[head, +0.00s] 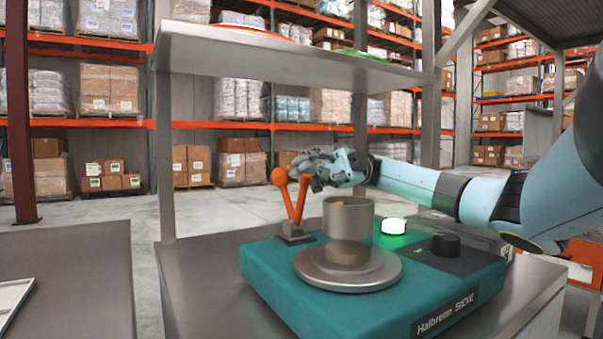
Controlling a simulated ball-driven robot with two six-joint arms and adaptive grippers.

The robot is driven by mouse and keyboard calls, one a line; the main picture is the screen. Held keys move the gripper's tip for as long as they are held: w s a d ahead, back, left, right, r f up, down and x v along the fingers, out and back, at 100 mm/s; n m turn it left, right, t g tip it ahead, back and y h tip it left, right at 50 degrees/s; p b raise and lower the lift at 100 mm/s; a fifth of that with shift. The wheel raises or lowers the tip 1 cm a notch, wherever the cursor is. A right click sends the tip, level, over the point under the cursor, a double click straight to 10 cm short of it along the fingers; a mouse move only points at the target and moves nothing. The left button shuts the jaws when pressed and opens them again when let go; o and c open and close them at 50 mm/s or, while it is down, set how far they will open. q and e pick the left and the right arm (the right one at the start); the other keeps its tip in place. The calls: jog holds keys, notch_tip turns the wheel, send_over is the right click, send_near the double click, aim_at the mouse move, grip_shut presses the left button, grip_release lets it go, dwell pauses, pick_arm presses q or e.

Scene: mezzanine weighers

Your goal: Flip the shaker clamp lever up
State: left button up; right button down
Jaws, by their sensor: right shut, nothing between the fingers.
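The teal shaker (272,283), labelled "Halbrenn SIEVE", sits on a grey bench. Its orange clamp lever (297,208) stands on a dark bracket (294,238) at the back left. The lever shows as a V of two orange arms, with a round knob (279,176) on the left arm. My right gripper (304,174) comes in from the right and is shut and empty. Its fingertips are at the top of the lever's right arm; I cannot tell if they touch it. My left gripper is not in view.
A grey metal cup (348,218) stands on the shaker's round plate (318,272), just below my right gripper. A lit green lamp (393,226) and a black knob (446,245) are to its right. A metal shelf (290,57) hangs above. Another bench (75,275) is at left.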

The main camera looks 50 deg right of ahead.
dwell(0.3)
notch_tip(320, 180, up, 10)
dwell(0.8)
dwell(0.4)
